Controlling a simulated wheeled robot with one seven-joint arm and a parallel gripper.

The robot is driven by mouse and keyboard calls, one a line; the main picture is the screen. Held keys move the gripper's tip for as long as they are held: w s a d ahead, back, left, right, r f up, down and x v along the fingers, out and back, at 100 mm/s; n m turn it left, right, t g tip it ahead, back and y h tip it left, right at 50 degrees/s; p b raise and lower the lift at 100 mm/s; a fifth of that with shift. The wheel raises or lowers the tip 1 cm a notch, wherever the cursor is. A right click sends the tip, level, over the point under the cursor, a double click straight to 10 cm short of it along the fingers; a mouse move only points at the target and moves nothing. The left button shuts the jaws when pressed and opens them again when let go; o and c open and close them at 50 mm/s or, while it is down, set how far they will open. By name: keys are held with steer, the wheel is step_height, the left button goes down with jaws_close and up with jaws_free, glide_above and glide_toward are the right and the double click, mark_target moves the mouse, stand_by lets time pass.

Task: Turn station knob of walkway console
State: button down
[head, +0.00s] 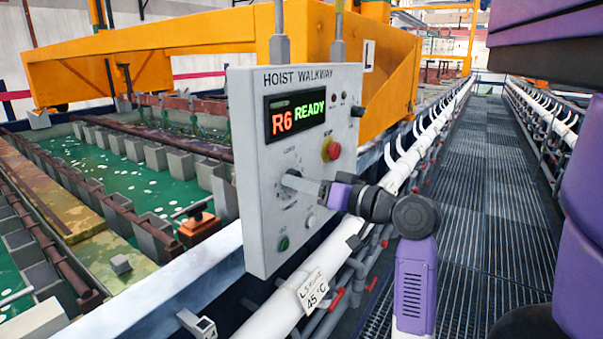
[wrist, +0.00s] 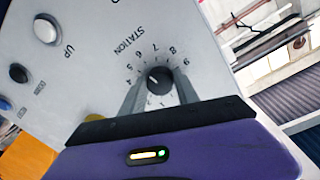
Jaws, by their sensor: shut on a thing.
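The walkway console (head: 305,170) is a pale grey upright panel headed HOIST WALKWAY, in the middle of the head view. Its display (head: 294,117) reads R6 READY. The station knob (wrist: 159,78) is a small dark round knob in the wrist view, with a ring of numbers and the word STATION around it. My gripper (wrist: 160,88) has its two grey fingers on either side of the knob and is shut on it. In the head view the gripper (head: 290,180) reaches the panel from the right and covers the knob.
A red emergency button (head: 331,149) sits above my gripper on the panel. A green button (head: 284,243) is below it. In the wrist view a white UP button (wrist: 47,29) is at the upper left. A white pipe (head: 330,268) runs below the console. The grated walkway (head: 480,200) is clear.

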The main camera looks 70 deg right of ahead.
steer(key=shift+r+m+p, duration=0.1)
steer(key=shift+m+p, duration=0.7)
steer(key=shift+m, duration=0.1)
steer(key=c, duration=0.9)
jaws_free()
steer(key=shift+s, duration=0.1)
steer(key=b+v, duration=0.1)
steer(key=v, duration=0.6)
steer(key=shift+s, duration=0.3)
steer(key=shift+a, duration=0.1)
